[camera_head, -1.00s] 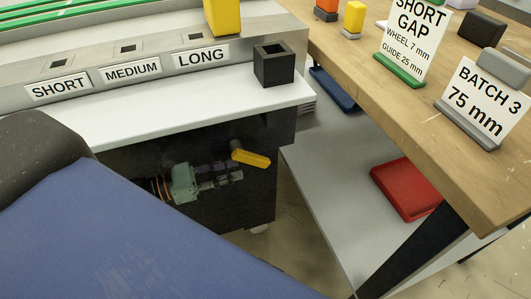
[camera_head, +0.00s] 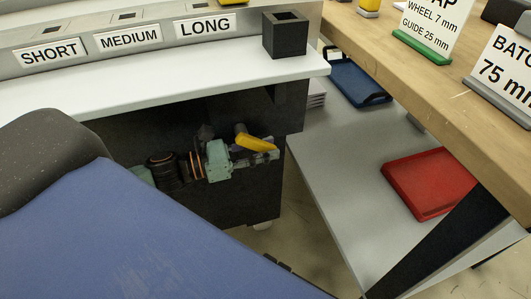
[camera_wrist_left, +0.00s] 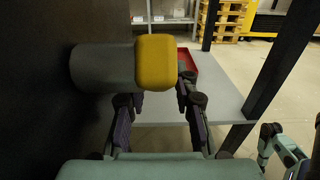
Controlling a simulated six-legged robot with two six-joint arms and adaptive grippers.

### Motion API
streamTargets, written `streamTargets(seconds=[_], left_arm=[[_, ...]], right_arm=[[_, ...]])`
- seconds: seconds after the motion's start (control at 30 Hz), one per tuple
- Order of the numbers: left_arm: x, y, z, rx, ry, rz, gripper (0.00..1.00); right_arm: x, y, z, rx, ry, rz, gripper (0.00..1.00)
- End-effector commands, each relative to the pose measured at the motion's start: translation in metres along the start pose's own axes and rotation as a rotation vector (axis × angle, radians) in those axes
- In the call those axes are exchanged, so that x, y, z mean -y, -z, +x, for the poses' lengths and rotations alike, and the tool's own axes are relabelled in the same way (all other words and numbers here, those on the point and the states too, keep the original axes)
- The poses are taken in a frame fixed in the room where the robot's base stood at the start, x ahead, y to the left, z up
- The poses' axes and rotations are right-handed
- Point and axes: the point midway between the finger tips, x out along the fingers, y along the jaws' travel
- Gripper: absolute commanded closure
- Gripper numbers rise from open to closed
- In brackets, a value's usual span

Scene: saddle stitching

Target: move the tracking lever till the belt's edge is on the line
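The yellow tracking lever (camera_head: 256,143) sticks out from the dark side of the machine below the white top and slants down to the right. My left gripper (camera_head: 262,157) is just below and behind it. In the left wrist view the lever's yellow end (camera_wrist_left: 156,62) and grey round hub (camera_wrist_left: 100,68) stand in front of my left gripper (camera_wrist_left: 159,88). Its two fingers are apart, one on each side of the yellow end; contact cannot be told. Part of what seems my right gripper (camera_wrist_left: 280,150) shows at the right edge there, its fingertips unclear. Belt edge and line are not in view.
A white top (camera_head: 180,85) with SHORT, MEDIUM and LONG labels and a black square holder (camera_head: 285,36) is above the lever. A wooden table (camera_head: 440,85) stands right, with a red tray (camera_head: 430,182) and blue tray (camera_head: 357,82) on the grey shelf (camera_head: 345,215) below.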

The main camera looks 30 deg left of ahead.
Motion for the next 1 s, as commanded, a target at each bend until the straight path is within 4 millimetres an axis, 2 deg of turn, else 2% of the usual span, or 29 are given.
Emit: streamTargets(seconds=[0.4,0.73,1.0], left_arm=[[-0.0011,-0.001,0.005,0.002,-0.002,0.0,0.72],[-0.001,-0.0008,0.0048,0.001,-0.002,0.0,1.0],[-0.0009,-0.0007,0.0047,0.001,-0.002,0.0,1.0]], right_arm=[[0.0,0.0001,0.0032,0.0,0.0,0.0,0.46],[0.0,0.0001,0.0033,0.0,0.0,0.0,0.46],[0.0,0.0001,0.0033,0.0,0.0,0.0,0.46]])
